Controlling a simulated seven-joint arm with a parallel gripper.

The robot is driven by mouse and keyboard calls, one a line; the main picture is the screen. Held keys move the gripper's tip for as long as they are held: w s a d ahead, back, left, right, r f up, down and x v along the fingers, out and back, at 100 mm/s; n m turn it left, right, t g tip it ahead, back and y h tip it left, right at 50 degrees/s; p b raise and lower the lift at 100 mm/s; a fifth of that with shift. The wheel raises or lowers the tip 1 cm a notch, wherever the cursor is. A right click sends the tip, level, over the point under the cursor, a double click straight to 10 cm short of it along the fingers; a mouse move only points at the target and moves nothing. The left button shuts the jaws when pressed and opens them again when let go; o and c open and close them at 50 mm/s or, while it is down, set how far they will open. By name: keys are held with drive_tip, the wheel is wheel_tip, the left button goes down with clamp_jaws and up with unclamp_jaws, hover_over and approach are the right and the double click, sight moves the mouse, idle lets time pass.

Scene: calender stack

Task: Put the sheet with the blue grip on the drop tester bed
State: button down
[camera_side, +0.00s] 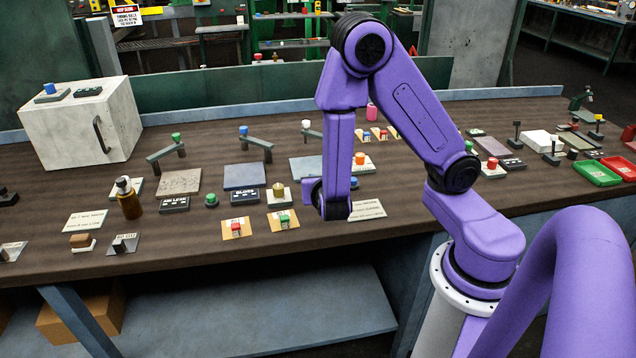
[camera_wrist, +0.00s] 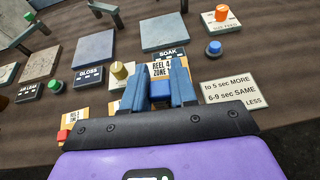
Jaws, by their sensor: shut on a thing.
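My gripper (camera_wrist: 160,90) is shut on a blue grip (camera_wrist: 160,92), low over the front of the bench. The sheet (camera_wrist: 163,69) of that grip is a small orange-edged card printed "REEL 4 ZONE", partly hidden by the fingers. I cannot tell whether it touches the bench. In the side view, my wrist hides this sheet and the fingertips. A sheet with a green grip (camera_side: 283,221) and one with a red grip (camera_side: 236,227) lie to the left. No bed is legibly marked as the drop tester.
Flat beds marked air leak (camera_wrist: 38,65), gloss (camera_wrist: 95,47) and soak (camera_wrist: 163,31) stand behind. Lever arms (camera_side: 255,142) rise behind some beds. A brass knob (camera_side: 278,189) and an amber bottle (camera_side: 129,203) stand nearby. Red and green trays (camera_side: 597,172) are at the far right.

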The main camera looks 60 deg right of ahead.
drive_tip(key=w+d, duration=0.7)
drive_tip(key=w, duration=0.3)
hover_over(312, 169)
drive_tip(key=shift+n+t+y, duration=0.3)
drive_tip(key=shift+n+t, duration=0.1)
drive_tip(key=shift+a+f, duration=0.1)
drive_tip(key=shift+f, duration=4.05)
drive_tip(key=c, duration=0.9)
unclamp_jaws()
drive_tip(key=shift+f, duration=0.15)
